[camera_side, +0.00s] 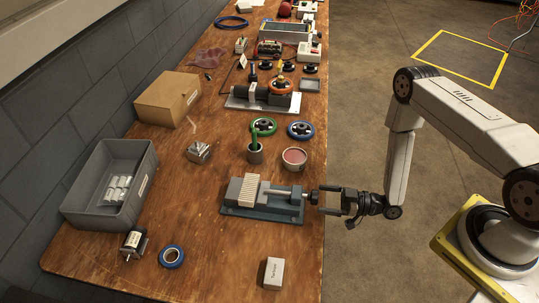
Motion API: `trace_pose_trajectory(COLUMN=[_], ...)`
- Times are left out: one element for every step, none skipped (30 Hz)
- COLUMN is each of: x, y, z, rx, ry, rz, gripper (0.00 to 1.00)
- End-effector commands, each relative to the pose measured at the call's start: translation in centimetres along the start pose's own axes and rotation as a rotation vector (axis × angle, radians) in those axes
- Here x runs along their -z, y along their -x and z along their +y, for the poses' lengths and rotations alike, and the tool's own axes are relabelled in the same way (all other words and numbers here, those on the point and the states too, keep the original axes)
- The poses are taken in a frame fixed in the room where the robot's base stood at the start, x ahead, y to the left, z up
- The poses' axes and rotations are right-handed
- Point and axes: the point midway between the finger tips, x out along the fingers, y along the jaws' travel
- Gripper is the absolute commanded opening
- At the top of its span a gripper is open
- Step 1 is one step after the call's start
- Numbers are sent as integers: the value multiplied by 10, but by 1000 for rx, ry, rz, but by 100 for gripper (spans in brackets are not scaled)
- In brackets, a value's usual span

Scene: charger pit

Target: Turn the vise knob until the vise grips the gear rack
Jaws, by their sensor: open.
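The grey vise (264,212) lies on the wooden bench near its right edge, with its screw end facing right. The gear rack (249,190), a pale ribbed block, sits upright at the vise's left part, between its jaws. Whether the jaws touch it is too small to tell. The vise knob (314,197) is a small dark piece at the right end of the screw. My gripper (319,199) is open, pointing left, with its fingertips at the knob. Whether the fingers touch the knob cannot be made out.
A grey bin (75,204) with white cylinders stands at the left. A small motor (133,243), blue tape (172,256) and white box (274,273) lie in front. A red-filled bowl (294,159) and green-handled cup (255,152) stand behind the vise.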

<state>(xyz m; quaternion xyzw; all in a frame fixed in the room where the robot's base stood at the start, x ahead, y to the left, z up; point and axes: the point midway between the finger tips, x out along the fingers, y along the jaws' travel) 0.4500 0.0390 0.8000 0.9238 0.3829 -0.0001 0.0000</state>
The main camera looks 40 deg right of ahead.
Motion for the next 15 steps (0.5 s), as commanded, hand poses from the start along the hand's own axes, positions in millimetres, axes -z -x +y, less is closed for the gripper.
trace_pose_trajectory(x=[0, 0, 0, 0, 0, 0, 0, 0, 0, 0, 0, 0, 0, 0, 0], y=[-6, -8, -12, -14, -17, -20, -22, -24, -26, -28, -29, -30, -31, -32, -32], z=[-1, -1, -1, -1, 0, 0, 0, 0, 0, 0, 0, 0, 0, 0, 0], rx=[3, 4, 3, 3, 3, 2, 3, 3, 2, 1, 1, 1, 1, 1, 0], ry=[1, 1, 2, 3, 2, 2, 2, 2, 2, 2, 2, 2, 2, 1, 1], rz=[1, 1, 1, 0, 0, 0, 0, 0, 0, 0, 0, 0, 0, 0, 0], gripper=[98, 98, 98, 98, 98, 98, 98, 98, 98, 98, 98, 98, 98, 98, 98])
